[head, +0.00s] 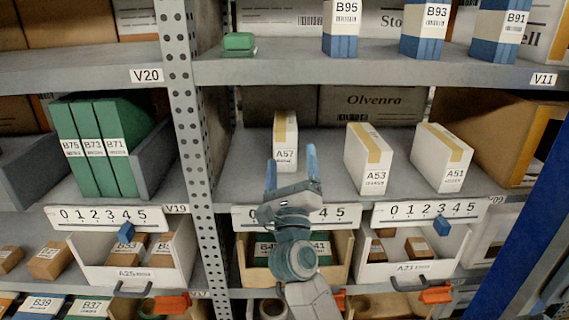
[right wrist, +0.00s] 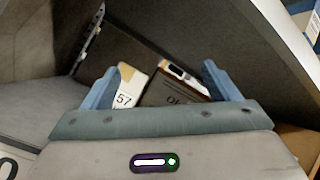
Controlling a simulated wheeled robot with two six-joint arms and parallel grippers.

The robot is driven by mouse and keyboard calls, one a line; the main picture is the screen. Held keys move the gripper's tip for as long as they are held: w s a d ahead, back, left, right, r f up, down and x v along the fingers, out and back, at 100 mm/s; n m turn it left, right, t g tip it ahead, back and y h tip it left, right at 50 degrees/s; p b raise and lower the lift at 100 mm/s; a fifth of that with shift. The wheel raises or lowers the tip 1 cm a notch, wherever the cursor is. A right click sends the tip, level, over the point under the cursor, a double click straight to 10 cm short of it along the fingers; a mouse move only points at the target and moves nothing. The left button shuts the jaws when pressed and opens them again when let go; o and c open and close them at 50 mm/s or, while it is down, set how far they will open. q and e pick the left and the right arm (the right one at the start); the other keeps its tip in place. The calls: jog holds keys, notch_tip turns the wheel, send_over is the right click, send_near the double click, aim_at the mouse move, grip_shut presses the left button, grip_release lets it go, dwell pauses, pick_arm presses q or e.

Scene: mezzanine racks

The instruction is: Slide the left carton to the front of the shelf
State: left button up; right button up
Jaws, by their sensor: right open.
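The left carton (head: 286,130), white with a tan stripe and labelled A57, stands upright on the middle shelf, set back from its front edge. Its label also shows in the right wrist view, on the carton (right wrist: 127,92) near the left finger. My right gripper (head: 292,168) is open and empty in front of and slightly below the carton, its blue fingers pointing at the shelf. In the right wrist view the gripper (right wrist: 160,85) shows a wide gap with the carton beyond it; I see no contact. My left gripper is not in view.
Cartons A53 (head: 369,158) and A51 (head: 441,157) stand to the right on the same shelf. A dark Olvenra box (head: 371,104) is behind. A perforated post (head: 183,110) rises at left. Numbered scales (head: 428,213) line the shelf front.

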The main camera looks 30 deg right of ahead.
aim_at(285, 145)
jog(key=w+m+g, duration=0.1)
jog(key=m, duration=0.1)
jog(key=w+d+f+m+g+y, duration=0.1)
jog(key=m+g, duration=0.1)
jog(key=m, duration=0.1)
jog(key=w+d+m+g, duration=0.1)
jog(key=m+g, duration=0.1)
jog(key=shift+w+d+f+m, duration=0.25)
jog(key=shift+w+m, duration=0.05)
jog(key=shift+w, duration=0.05)
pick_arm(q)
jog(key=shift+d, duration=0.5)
pick_arm(e)
jog(key=shift+w+a+f+m+g+y, duration=0.2)
jog(key=shift+w+f+g+y, duration=0.1)
jog(key=shift+y, duration=0.3)
jog(key=shift+w+a+f+m+g+y, duration=0.1)
jog(key=shift+w+a+f+g+y, duration=0.15)
jog(key=shift+y, duration=0.35)
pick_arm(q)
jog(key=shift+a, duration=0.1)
